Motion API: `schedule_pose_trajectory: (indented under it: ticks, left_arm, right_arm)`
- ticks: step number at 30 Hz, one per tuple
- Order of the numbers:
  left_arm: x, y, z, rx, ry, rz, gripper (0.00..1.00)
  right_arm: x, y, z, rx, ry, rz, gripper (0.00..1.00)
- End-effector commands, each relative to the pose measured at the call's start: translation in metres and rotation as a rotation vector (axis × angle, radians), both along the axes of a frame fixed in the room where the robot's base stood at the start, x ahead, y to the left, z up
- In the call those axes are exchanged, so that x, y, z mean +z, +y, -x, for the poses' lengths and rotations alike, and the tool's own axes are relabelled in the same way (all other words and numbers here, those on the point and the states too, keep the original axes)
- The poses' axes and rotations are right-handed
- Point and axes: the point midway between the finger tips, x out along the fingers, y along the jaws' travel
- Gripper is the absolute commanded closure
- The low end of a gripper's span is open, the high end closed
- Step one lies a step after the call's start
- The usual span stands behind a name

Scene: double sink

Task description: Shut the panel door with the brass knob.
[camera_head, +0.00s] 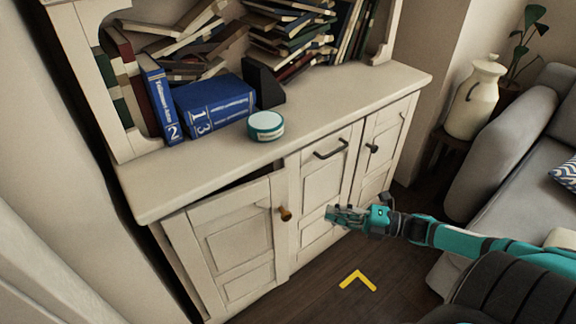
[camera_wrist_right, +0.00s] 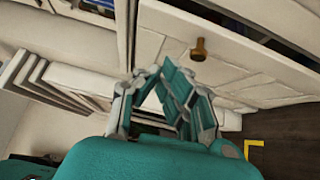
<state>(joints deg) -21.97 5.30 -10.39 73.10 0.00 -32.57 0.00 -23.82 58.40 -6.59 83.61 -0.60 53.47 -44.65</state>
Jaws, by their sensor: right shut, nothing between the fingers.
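The cream panel door (camera_head: 233,238) is the left door of a low cabinet. It stands slightly ajar, with a dark gap along its top edge. Its brass knob (camera_head: 285,214) is near the door's upper right edge. In the right wrist view the knob (camera_wrist_right: 198,48) shows beyond the fingers, on the pale panel door (camera_wrist_right: 235,68). My right gripper (camera_head: 332,213) is shut and empty, to the right of the knob and apart from it, in front of the cabinet's middle section. Its fingers (camera_wrist_right: 172,75) fill the middle of the wrist view. My left gripper is out of view.
The cabinet top (camera_head: 330,105) holds blue books (camera_head: 215,102), a round tin (camera_head: 265,125) and a hutch of jumbled books. A middle front with a dark handle (camera_head: 331,149) sits beside the door. A grey sofa (camera_head: 510,150) stands right. A yellow floor mark (camera_head: 357,280) lies on open floor.

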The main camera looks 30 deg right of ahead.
Motion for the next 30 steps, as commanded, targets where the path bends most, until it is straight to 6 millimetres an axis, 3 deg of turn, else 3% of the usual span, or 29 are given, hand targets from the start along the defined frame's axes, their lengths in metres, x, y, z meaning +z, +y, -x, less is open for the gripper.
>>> schedule_pose_trajectory:
  ticks: [1, 3, 6, 11, 23, 30]
  left_arm:
    - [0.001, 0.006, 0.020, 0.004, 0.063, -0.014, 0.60]
    - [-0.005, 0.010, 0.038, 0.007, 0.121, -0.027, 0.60]
    - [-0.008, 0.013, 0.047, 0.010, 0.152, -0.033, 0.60]
    - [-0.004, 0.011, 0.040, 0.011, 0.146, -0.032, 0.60]
    - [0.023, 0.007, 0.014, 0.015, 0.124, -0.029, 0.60]
    - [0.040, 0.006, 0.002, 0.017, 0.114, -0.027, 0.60]
  right_arm:
    - [0.008, 0.006, 0.010, 0.001, 0.015, -0.007, 1.00]
    - [0.009, 0.011, 0.016, -0.003, 0.025, -0.013, 1.00]
    - [0.009, 0.016, 0.017, -0.004, 0.027, -0.015, 1.00]
    - [0.008, 0.027, 0.003, -0.003, 0.024, -0.016, 1.00]
    - [0.009, 0.084, -0.060, -0.002, 0.022, -0.017, 1.00]
    - [0.008, 0.078, -0.088, -0.005, 0.026, -0.014, 1.00]
